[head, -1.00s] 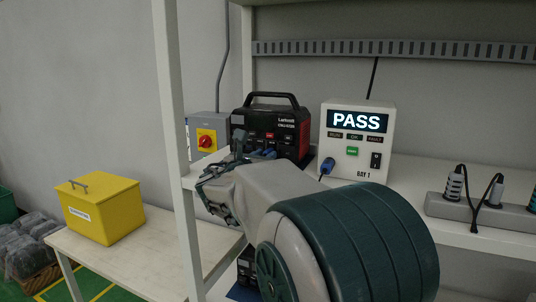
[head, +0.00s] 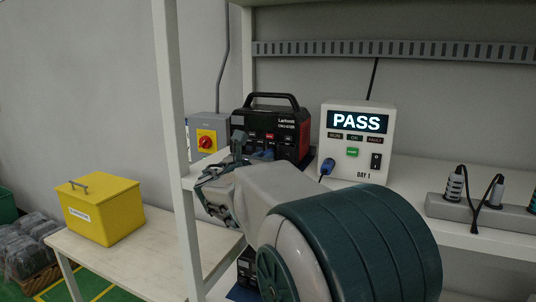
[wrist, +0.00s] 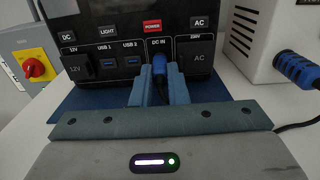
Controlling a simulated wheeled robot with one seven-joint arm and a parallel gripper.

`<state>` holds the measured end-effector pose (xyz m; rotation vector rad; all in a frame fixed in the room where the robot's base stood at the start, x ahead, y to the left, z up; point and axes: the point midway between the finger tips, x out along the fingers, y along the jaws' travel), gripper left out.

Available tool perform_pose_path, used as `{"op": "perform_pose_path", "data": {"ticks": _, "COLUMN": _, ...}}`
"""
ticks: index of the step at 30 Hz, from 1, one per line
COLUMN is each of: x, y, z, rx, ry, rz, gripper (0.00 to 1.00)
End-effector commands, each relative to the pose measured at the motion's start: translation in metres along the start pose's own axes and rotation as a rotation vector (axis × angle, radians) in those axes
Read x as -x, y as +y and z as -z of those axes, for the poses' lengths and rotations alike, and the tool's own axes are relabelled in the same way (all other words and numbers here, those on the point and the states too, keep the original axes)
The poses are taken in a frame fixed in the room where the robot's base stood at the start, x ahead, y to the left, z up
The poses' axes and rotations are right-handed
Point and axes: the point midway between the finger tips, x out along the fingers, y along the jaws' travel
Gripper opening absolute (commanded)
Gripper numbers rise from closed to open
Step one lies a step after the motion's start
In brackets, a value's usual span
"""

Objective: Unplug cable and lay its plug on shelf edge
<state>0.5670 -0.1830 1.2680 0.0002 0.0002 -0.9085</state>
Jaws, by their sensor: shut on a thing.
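A blue plug (wrist: 159,66) is at the DC IN socket of the black and red power station (wrist: 140,30). My gripper (wrist: 160,82) is shut on it, with one finger on each side. Whether the plug is fully seated cannot be told. In the head view the power station (head: 284,126) stands on the white shelf (head: 410,172), with my gripper (head: 258,153) at its front. The plug and its cable are mostly hidden there by my arm. The shelf's front edge (head: 458,236) runs along the right.
A power strip (head: 455,208) with plugs lies at right. A shelf post (head: 174,120) is at left. A yellow box (head: 102,210) sits on a lower table.

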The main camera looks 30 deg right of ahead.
Motion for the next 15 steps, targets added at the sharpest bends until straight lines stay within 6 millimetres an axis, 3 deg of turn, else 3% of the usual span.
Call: {"op": "perform_pose_path", "data": {"ticks": 15, "x": 0.02, "y": 0.0, "z": 0.0, "rx": -0.001, "ry": 0.0, "rz": 0.0, "gripper": 0.0}}
